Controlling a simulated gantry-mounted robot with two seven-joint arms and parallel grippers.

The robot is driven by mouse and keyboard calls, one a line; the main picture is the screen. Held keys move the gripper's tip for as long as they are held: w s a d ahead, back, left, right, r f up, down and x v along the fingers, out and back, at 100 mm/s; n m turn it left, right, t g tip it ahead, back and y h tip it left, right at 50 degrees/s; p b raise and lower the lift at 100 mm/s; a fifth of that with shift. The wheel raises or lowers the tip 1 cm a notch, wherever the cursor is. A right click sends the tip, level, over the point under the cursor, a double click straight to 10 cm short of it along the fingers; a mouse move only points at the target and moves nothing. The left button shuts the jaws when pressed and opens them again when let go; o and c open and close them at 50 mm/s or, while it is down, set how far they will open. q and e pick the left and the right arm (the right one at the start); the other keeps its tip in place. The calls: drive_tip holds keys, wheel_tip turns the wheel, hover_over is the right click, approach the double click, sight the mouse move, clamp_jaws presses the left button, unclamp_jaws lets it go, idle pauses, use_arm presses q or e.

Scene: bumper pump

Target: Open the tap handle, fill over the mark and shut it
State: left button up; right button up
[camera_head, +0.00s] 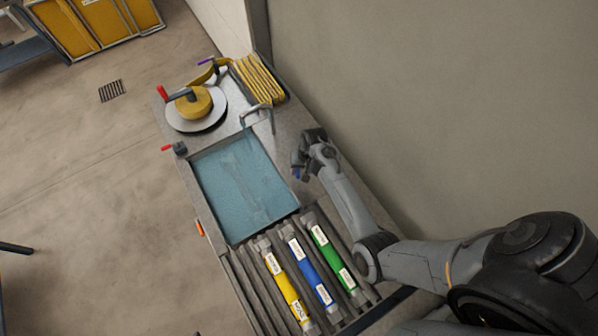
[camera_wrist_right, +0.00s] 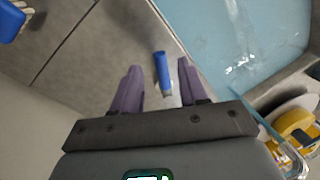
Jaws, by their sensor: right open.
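A blue tap handle (camera_wrist_right: 162,72) lies between my right gripper's fingers (camera_wrist_right: 158,80) in the right wrist view, with a gap on both sides. In the head view my right gripper (camera_head: 299,165) is above the counter's right edge, beside the basin, and a bit of blue shows at its tip. The jaws are open and empty. The curved metal spout (camera_head: 257,112) stands at the basin's far end. The basin (camera_head: 236,180) looks blue, with pale streaks; I cannot make out a mark or the water level. My left gripper is not in view.
A yellow reel (camera_head: 190,104) with a red-gripped crank stands beyond the basin, beside folded yellow hose (camera_head: 260,79). A small red lever (camera_head: 167,148) sticks out at the left edge. Yellow (camera_head: 284,284), blue (camera_head: 310,270) and green (camera_head: 333,256) tubes lie on the near rack. A wall stands right.

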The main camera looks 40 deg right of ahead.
drive_tip(key=shift+w+a+f, duration=0.1)
drive_tip(key=shift+a+f, duration=0.05)
drive_tip(key=shift+f, duration=0.5)
drive_tip(key=shift+w+a+f, duration=0.1)
drive_tip(key=shift+f, duration=0.5)
clamp_jaws()
